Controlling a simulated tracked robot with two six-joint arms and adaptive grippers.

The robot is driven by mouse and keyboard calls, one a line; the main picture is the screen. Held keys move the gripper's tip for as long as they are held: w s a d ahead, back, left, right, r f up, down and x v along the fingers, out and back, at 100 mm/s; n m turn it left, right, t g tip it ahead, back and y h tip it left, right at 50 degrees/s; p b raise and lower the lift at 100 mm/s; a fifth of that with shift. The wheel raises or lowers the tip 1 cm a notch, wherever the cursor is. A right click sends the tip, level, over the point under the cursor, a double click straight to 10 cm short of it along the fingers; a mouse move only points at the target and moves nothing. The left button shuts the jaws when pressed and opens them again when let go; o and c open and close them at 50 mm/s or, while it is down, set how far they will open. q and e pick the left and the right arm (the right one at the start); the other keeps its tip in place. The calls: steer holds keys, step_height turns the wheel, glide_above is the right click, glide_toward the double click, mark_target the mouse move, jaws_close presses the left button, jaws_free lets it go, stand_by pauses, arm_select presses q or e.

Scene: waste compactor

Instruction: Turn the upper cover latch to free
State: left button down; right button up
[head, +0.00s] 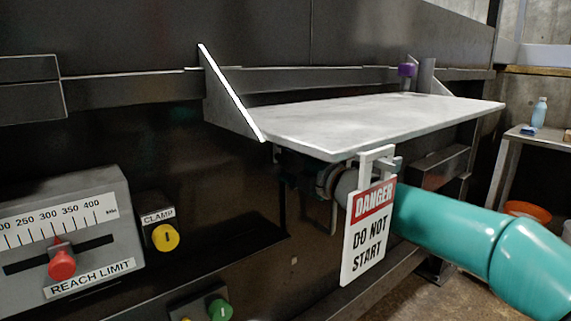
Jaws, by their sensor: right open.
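No part is clearly recognisable as the upper cover latch. A small purple knob (407,70) stands at the far back corner of a pale grey shelf-like plate (380,120); I cannot tell whether it belongs to the latch. My right gripper (287,170) is dark and sits under the near edge of the plate, close to the dark machine front. It is open, and its fingertips are hard to make out in the shadow. I see nothing between them. The purple knob is above and to the right of it, apart from it. My left gripper is out of view.
A white "DANGER DO NOT START" sign (367,230) hangs in front of my right wrist. A grey reach limit box (70,240) with a red knob and a yellow clamp button (165,237) are at left. A side table (540,137) holds a bottle.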

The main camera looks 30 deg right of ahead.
steer(key=s, duration=1.1)
steer(key=shift+s+d, duration=0.25)
steer(key=shift+d, duration=0.2)
